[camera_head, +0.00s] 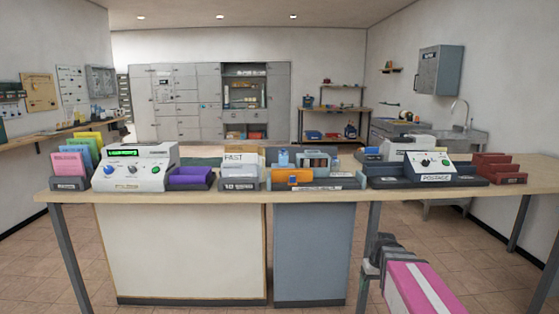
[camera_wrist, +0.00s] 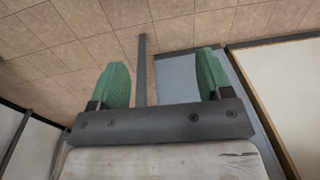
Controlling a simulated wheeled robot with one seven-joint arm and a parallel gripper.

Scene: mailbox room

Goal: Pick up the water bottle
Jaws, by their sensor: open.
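I cannot make out the water bottle for certain. A small blue item (camera_head: 283,158) stands among the goods at the middle of the counter, behind an orange box (camera_head: 292,177), and is too small to identify. My gripper (camera_wrist: 164,78) is open in the wrist view, with two green fingertips spread apart and nothing between them. In the head view my gripper (camera_head: 376,262) is at lower right, low in front of the counter, below its top. No bottle shows in the wrist view.
The long counter (camera_head: 330,195) holds a label machine (camera_head: 133,167), a purple tray (camera_head: 190,178), a postage machine (camera_head: 430,165) and red trays (camera_head: 498,168). A blue-grey panel (camera_head: 312,250) and table legs stand below. The tiled floor in front is free.

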